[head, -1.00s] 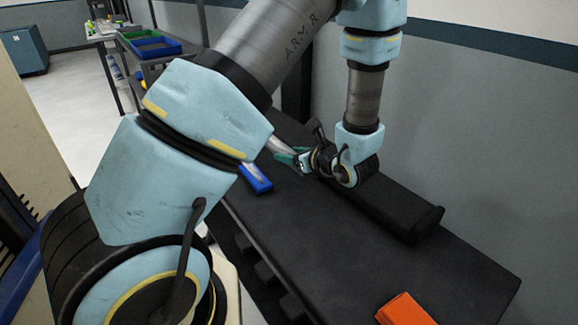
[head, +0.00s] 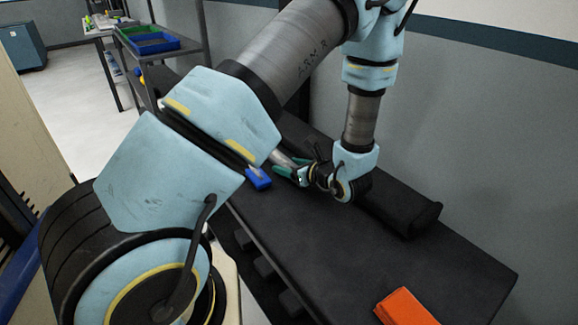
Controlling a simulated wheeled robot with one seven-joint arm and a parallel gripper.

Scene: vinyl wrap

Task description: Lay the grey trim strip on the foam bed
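My gripper (head: 293,168), with teal fingers, is low over the dark bench, left of my wrist. A narrow grey piece (head: 282,158), which looks like the grey trim strip, lies between the fingers, which appear shut on it. Its far end runs up-left behind my arm, so its full length is hidden. I cannot tell whether it touches the surface below. No foam bed can be made out for certain. A long black padded-looking piece (head: 408,212) lies along the wall side of the bench, partly behind my wrist.
The dark bench (head: 330,250) is clear in front of my gripper. A blue block (head: 259,178) lies near its left edge, close to my gripper. An orange block (head: 404,307) lies at the near end. The grey wall (head: 490,140) bounds the right side.

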